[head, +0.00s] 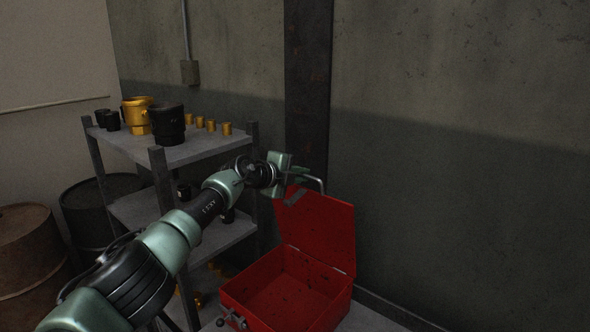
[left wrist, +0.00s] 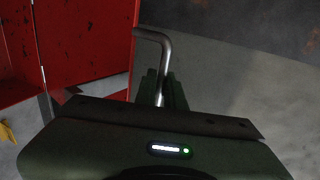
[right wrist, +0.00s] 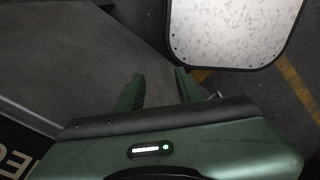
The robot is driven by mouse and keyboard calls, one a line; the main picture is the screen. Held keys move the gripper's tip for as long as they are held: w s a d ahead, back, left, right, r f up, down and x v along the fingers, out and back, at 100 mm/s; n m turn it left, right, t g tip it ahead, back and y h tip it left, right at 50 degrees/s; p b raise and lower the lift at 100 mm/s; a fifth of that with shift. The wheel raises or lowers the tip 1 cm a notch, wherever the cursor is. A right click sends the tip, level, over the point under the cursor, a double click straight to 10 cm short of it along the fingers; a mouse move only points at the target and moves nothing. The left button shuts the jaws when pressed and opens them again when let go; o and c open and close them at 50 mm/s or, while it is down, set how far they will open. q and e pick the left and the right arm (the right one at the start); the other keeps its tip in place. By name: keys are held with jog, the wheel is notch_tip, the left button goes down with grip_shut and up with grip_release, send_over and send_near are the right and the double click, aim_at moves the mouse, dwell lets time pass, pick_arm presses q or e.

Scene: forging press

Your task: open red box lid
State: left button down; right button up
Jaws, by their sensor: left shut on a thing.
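The red box (head: 285,300) stands at the lower middle of the head view. Its red lid (head: 318,228) is raised steeply, and the inside of the box shows empty. A bent metal handle (head: 314,181) sticks out from the lid's upper edge. My left gripper (head: 298,182) is at that edge. In the left wrist view the handle (left wrist: 164,50) runs down between the fingers of my left gripper (left wrist: 163,85), which are shut on it. The lid (left wrist: 85,40) shows there at the left. My right gripper (right wrist: 157,85) shows only in the right wrist view, open with nothing between its fingers.
A grey shelf (head: 185,152) with black and gold parts stands left of the box, close to my left arm. Dark barrels (head: 97,205) stand further left. A wall rises behind the lid. A pale rounded panel (right wrist: 230,30) lies ahead of my right gripper.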

aim_at(285, 200)
pick_arm(q)
jog(key=shift+w+d, duration=0.1)
jog(key=shift+w, duration=0.05)
jog(key=c, duration=1.5)
grip_release()
jog(key=shift+d, duration=0.1)
pick_arm(e)
jog(key=shift+s+d+r, duration=0.15)
jog(key=shift+s+d, duration=0.05)
jog(key=shift+s, duration=0.2)
jog(key=shift+w, duration=0.1)
pick_arm(q)
jog(key=shift+s+a+r, duration=0.3)
jog(key=shift+a, duration=0.15)
jog(key=shift+v, duration=3.3)
jog(key=shift+s+d+f, duration=0.15)
pick_arm(e)
jog(key=shift+w+r, duration=0.15)
jog(key=shift+a, duration=0.15)
